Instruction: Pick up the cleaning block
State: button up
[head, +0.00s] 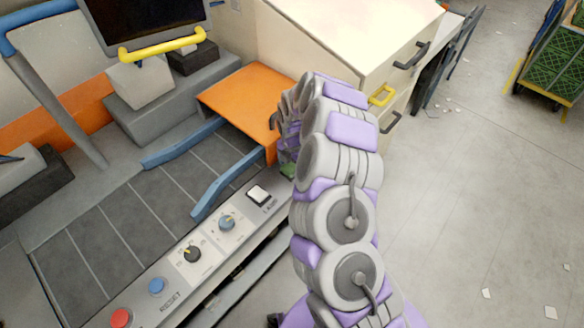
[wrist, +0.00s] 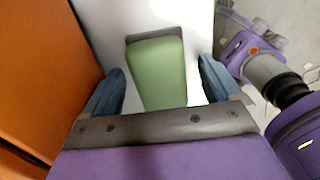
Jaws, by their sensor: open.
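The cleaning block (wrist: 158,78) shows in the wrist view as a green block with a dark grey strip along its far edge. It lies against a white surface (wrist: 200,25). My gripper (wrist: 162,82) is open, with one blue-grey finger on each side of the block and a visible gap between block and fingers. In the head view my gripper is mostly hidden behind my arm, beside the orange panel. A small green patch (head: 288,171) shows under it there; I cannot tell if it is the block.
The orange panel (head: 250,97) stands close on the left. A grey conveyor with blue guide rails (head: 225,185) and a control panel with knobs (head: 192,254) lies at the lower left. A cream drawer cabinet (head: 340,40) is behind my arm. The floor at right is open, with scraps.

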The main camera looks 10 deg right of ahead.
jog(key=shift+d, duration=0.2)
jog(key=shift+c, duration=0.5)
jog(key=shift+d, duration=0.1)
jog(key=c, duration=0.3)
jog(key=shift+a, duration=0.5)
jog(key=c, duration=0.6)
jog(key=shift+d, duration=0.1)
jog(key=shift+c, duration=1.2)
jog(key=shift+d, duration=0.2)
